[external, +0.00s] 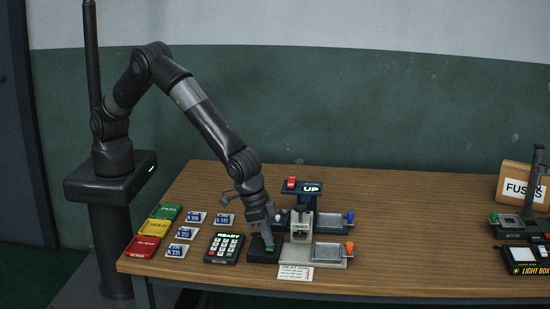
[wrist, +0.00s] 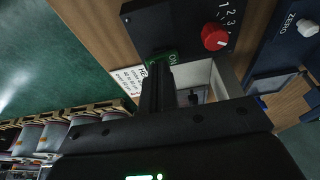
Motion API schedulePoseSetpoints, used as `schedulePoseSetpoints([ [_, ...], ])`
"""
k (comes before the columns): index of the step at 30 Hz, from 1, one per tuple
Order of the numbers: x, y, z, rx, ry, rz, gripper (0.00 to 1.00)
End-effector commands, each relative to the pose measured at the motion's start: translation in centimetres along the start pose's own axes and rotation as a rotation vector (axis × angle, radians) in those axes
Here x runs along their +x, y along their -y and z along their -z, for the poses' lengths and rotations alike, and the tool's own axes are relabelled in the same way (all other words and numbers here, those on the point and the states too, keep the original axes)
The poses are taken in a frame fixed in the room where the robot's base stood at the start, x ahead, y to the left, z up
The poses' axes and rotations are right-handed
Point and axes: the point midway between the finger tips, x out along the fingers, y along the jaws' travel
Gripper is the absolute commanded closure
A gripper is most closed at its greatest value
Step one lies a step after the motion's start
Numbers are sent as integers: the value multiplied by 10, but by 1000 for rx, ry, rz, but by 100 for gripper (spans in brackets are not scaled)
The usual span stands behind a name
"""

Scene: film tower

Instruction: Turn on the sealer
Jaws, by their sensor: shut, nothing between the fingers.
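The sealer (external: 300,262) is a grey machine with a black control box (external: 258,257) at its left, near the table's front edge. In the wrist view the control box (wrist: 182,18) carries a red dial (wrist: 214,37) with numbers and a green switch (wrist: 165,56) marked ON. The fingers hide part of the switch.
A printed card (external: 295,272) lies in front of the sealer. Behind are a blue device (external: 335,222) and a raised UP sign (external: 310,188). Open table lies right of the sealer.

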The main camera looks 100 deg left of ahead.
Motion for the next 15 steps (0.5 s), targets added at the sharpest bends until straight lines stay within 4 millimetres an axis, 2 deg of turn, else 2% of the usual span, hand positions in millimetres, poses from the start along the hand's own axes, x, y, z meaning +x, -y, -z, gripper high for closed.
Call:
schedulePoseSetpoints([
  [5,-16,2,5,-1,-2,-1,100],
  [9,-44,6,13,-1,-3,-2,100],
  [15,-86,16,12,0,-3,-2,100],
])
